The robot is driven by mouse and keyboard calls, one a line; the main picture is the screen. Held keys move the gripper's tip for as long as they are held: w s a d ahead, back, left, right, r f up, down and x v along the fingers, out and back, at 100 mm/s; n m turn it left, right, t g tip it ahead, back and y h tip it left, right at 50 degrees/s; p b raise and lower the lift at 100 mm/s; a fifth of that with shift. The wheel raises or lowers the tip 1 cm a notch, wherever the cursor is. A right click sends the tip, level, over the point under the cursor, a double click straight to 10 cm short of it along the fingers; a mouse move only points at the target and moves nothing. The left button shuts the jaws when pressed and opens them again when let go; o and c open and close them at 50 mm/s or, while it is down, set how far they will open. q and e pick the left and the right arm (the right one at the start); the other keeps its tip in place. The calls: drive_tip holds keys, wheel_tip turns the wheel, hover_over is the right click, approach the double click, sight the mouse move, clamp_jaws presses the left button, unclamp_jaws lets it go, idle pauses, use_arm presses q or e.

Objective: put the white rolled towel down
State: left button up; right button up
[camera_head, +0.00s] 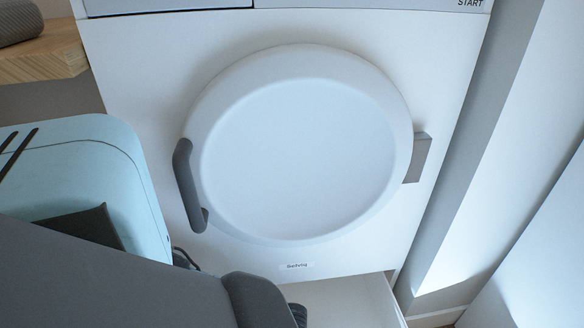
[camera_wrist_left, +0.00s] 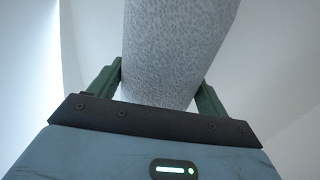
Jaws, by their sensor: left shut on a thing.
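The white rolled towel (camera_wrist_left: 175,45) shows in the left wrist view as a pale, grey-speckled roll. It runs up from between the fingers and out past the top edge. My left gripper (camera_wrist_left: 159,78) is shut on it, with one green finger on each side. The towel is not visible in the head view. There, my dark left arm comes in from the lower left and its gripper is hidden. What lies directly under the towel cannot be told. My right gripper is in neither view.
A white washing machine (camera_head: 130,60) fills the head view, its round door (camera_head: 300,150) shut, with a dark handle (camera_head: 188,185) at left. Below it a white drawer (camera_head: 345,302) stands pulled out. A wooden shelf (camera_head: 45,55) at upper left bears a grey object (camera_head: 18,20).

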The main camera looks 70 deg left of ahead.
use_arm(q)
drive_tip(key=shift+f, duration=0.15)
drive_tip(key=o, duration=1.2)
wheel_tip(320, 180, up, 12)
drive_tip(key=p, duration=0.7)
drive_tip(key=shift+r, duration=0.2)
